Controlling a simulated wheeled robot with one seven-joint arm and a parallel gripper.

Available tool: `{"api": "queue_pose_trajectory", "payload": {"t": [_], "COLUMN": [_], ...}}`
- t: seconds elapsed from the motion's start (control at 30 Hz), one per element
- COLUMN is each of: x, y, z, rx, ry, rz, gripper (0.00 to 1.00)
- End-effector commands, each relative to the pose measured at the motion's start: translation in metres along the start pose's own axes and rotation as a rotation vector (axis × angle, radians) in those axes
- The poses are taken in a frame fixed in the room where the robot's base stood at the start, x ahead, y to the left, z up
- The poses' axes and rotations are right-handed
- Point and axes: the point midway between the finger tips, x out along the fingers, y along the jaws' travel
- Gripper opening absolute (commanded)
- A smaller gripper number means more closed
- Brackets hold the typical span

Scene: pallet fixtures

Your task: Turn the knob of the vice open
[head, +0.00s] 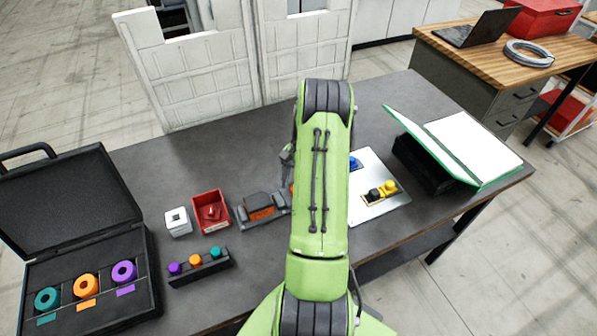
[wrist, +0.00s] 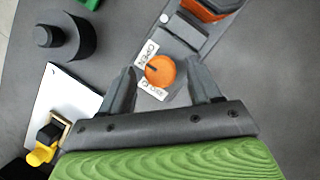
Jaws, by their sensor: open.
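The grey vice (head: 258,207) stands on the dark table, with an orange piece between its jaws. It also shows at the top of the wrist view (wrist: 184,34). Its round orange knob (wrist: 160,70) lies between two white labels, the OPEN label (wrist: 147,52) above and the CLOSE label (wrist: 152,92) below. A short dark mark shows on the knob's left side. My gripper (wrist: 161,72) is open, with one finger on each side of the knob and visible gaps between. In the head view my green arm hides most of the gripper and the knob.
A red bin (head: 211,212), a white box (head: 178,222) and a black peg rack (head: 200,266) stand left of the vice. An open black case (head: 75,200) is further left. A metal plate (head: 372,205) with yellow and black parts and a green binder (head: 440,150) are right.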

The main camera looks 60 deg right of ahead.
Motion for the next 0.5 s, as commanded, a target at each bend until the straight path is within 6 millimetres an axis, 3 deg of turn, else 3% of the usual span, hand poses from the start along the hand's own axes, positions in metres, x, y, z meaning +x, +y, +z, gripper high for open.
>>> {"api": "queue_pose_trajectory", "payload": {"t": [0.5], "x": [-0.133], "y": [0.0], "z": [0.0], "rx": [0.002], "ry": [0.006], "rz": [-0.003], "gripper": [0.63]}}
